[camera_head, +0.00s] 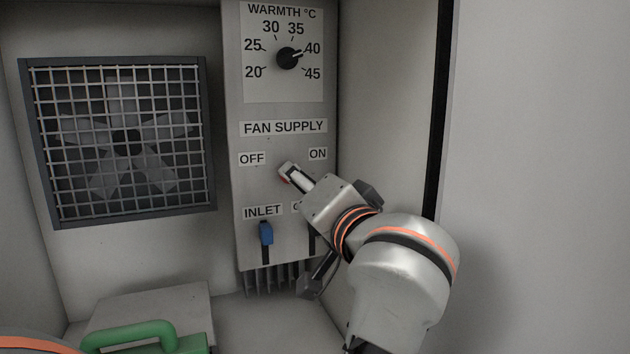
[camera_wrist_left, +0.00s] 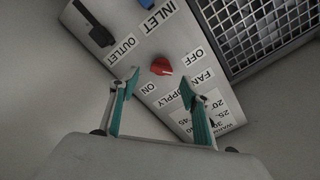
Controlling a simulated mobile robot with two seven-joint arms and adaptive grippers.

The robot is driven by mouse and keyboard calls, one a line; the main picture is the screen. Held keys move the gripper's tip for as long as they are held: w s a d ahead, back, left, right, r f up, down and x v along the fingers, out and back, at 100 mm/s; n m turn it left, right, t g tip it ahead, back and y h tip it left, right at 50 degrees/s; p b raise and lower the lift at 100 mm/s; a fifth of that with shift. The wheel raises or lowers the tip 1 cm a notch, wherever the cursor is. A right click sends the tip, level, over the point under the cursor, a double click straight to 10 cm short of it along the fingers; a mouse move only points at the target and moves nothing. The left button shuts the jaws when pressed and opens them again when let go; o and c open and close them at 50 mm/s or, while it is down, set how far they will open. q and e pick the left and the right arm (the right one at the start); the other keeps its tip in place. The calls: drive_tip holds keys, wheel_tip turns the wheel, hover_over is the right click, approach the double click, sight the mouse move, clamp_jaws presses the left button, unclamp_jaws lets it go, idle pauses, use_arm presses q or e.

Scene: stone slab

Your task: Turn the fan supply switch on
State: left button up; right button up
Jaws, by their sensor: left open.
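The fan supply switch is a red rotary knob, clear in the left wrist view (camera_wrist_left: 160,67) on the grey panel (camera_wrist_left: 150,40). It sits between the OFF label (camera_wrist_left: 196,55) and the ON label (camera_wrist_left: 148,88). I cannot tell exactly where its pointer aims. My left gripper (camera_wrist_left: 162,82) is open, its teal fingers spread, with the knob framed between the tips. In the head view, my left gripper (camera_head: 290,171) is at the switch and hides most of it. Whether the fingers touch the knob is unclear. My right gripper is not in view.
A warmth dial (camera_head: 287,58) is above the switch. A blue inlet slider (camera_head: 266,234) is below; the outlet slider (camera_wrist_left: 101,36) is dark. A caged fan (camera_head: 125,140) is left. A green handle (camera_head: 130,337) is low at left. The right wall (camera_head: 540,150) is bare.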

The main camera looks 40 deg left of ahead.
use_arm(q)
drive_tip(key=x, duration=0.7)
drive_tip(key=shift+s+a+r, duration=0.1)
drive_tip(key=shift+s+a, duration=0.05)
drive_tip(key=shift+s, duration=0.05)
drive_tip(key=c, duration=1.1)
